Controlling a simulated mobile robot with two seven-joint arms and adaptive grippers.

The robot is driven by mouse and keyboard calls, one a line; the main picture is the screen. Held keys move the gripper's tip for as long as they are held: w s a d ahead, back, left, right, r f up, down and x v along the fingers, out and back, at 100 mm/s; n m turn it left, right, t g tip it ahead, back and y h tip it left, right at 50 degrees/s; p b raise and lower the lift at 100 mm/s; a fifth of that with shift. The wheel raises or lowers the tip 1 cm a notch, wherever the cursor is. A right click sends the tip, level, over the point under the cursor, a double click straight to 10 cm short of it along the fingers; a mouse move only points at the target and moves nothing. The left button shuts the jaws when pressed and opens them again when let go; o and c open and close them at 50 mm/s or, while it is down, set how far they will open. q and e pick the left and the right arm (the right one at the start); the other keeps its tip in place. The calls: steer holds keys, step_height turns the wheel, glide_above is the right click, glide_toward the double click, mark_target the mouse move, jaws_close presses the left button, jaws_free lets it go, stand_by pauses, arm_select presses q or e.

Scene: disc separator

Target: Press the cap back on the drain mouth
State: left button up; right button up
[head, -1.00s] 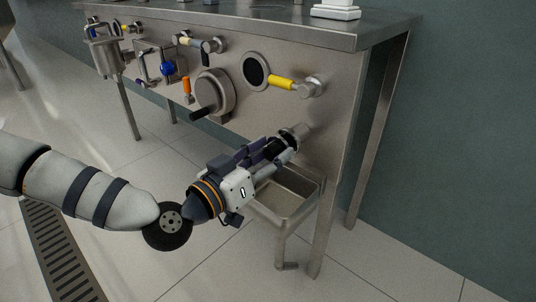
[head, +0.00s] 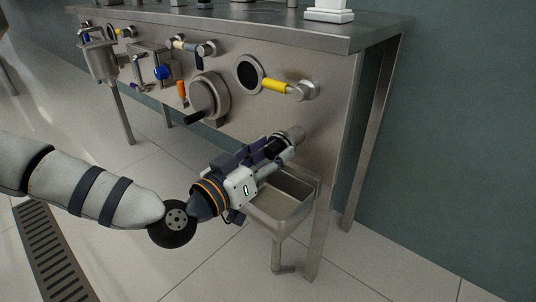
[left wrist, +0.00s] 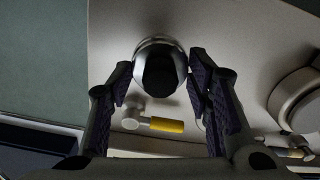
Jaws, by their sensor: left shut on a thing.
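The black cap (left wrist: 160,72) sits between the two fingers of my left gripper (left wrist: 158,82) in the left wrist view. In the head view the gripper (head: 276,149) is shut on the cap, in front of the metal drain mouth (head: 296,134) low on the right of the steel panel. The drain mouth's round metal rim (left wrist: 153,42) shows just behind the cap in the left wrist view. The cap is lined up close to the mouth, but I cannot tell whether it is seated. My right gripper is in neither view.
A steel tray (head: 284,214) is directly below the gripper. Above are a yellow-handled valve (head: 276,87) and a round dark port (head: 249,73). A round housing with a black handle (head: 208,97) is to the left. Table legs stand right; the floor in front is mostly clear.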

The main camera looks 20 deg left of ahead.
arm_select(q)
steer(key=shift+w, duration=0.1)
steer(key=o, duration=1.5)
